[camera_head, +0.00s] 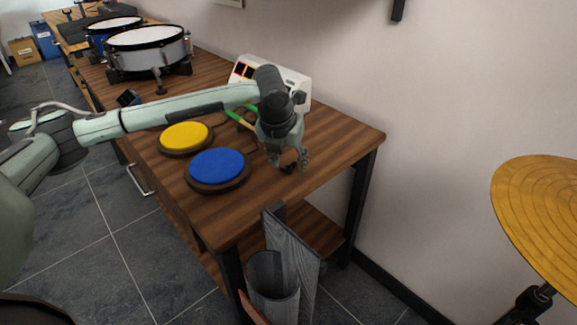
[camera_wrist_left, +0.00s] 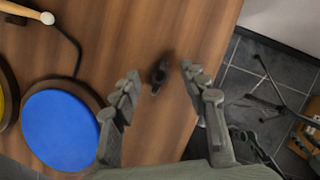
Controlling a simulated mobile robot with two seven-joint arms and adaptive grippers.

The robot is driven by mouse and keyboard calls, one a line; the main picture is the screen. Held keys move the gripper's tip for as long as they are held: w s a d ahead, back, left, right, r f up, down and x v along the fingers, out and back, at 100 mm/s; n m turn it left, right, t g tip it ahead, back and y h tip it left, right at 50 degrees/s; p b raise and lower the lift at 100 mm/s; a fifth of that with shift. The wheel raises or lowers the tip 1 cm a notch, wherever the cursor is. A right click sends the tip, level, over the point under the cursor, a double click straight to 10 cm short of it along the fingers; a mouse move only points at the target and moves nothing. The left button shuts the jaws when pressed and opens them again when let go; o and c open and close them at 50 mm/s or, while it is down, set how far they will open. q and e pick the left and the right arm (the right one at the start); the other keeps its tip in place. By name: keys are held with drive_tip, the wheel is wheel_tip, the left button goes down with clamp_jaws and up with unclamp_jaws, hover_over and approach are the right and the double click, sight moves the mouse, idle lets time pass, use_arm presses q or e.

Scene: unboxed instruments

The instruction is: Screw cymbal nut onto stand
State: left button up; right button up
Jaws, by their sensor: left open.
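The small dark cymbal nut (camera_wrist_left: 158,75) lies on the wooden table in the left wrist view, between and just beyond my open fingertips. It looks like a wing nut. In the head view it is a dark spot (camera_head: 287,169) mostly hidden by the fingers. My left gripper (camera_head: 291,161) is open and empty, pointing down over the table's near right corner. It also shows in the left wrist view (camera_wrist_left: 160,80), with one finger on each side of the nut. The gold cymbal (camera_head: 540,220) is at the right, on a dark stand (camera_head: 533,302). My right gripper is out of view.
A blue pad (camera_head: 217,167) and a yellow pad (camera_head: 185,136) lie on the table (camera_head: 335,138). A white device (camera_head: 296,83) stands behind my wrist. Drums (camera_head: 150,48) stand farther back. A grey cylindrical bin (camera_head: 272,282) is below the table edge. Open floor separates table and cymbal.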

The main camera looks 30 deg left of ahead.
sight(289, 173)
use_arm(q)
drive_tip(key=shift+w+f, duration=0.1)
drive_tip(key=shift+f, duration=0.25)
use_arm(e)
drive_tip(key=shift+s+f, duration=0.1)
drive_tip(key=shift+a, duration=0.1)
use_arm(q)
drive_tip(key=c, duration=1)
drive_tip(key=shift+o, duration=0.2)
drive_tip(key=shift+r, duration=0.15)
